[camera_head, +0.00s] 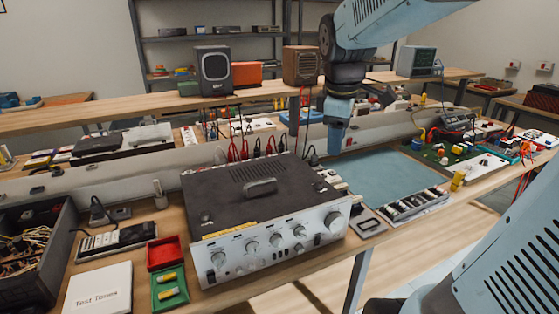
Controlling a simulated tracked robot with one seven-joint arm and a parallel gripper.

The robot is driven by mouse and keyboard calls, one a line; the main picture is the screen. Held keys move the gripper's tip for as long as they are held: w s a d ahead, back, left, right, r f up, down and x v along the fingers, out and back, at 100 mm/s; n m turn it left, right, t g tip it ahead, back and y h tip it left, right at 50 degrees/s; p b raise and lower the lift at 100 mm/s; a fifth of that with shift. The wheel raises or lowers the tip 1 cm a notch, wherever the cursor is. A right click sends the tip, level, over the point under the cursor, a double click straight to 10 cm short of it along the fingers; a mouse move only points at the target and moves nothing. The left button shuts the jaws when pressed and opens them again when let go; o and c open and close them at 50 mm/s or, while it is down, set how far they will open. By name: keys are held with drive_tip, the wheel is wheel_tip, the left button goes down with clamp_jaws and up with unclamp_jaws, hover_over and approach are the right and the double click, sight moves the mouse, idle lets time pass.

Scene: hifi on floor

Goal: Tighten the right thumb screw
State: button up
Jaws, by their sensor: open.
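A grey amplifier-like unit with a dark lid (232,190) stands on the wooden bench, its silver front panel (270,255) facing me. A small dark knob, which looks like the right thumb screw (320,187), sits near the right front edge of the lid. A similar left knob (207,217) sits near the left front edge. How tight either one is cannot be told. My gripper (336,150) points down, open, behind and above the right knob, apart from it. Its fingers are small and hard to make out.
Red and black cables (240,147) rise behind the unit. A red tray (164,252) and a green tray (169,287) lie to its left. A blue-grey mat (378,178) to the right is mostly clear.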

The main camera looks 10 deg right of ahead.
sight(319, 183)
drive_tip(key=w+d+f+n+g, duration=0.1)
drive_tip(key=w+f+n+g, duration=0.25)
drive_tip(key=w+n, duration=0.75)
drive_tip(key=shift+t+y, duration=0.35)
drive_tip(key=shift+y, duration=0.15)
wheel_tip(319, 183, down, 14)
drive_tip(key=shift+w+f, duration=0.1)
drive_tip(key=shift+f, duration=0.15)
clamp_jaws()
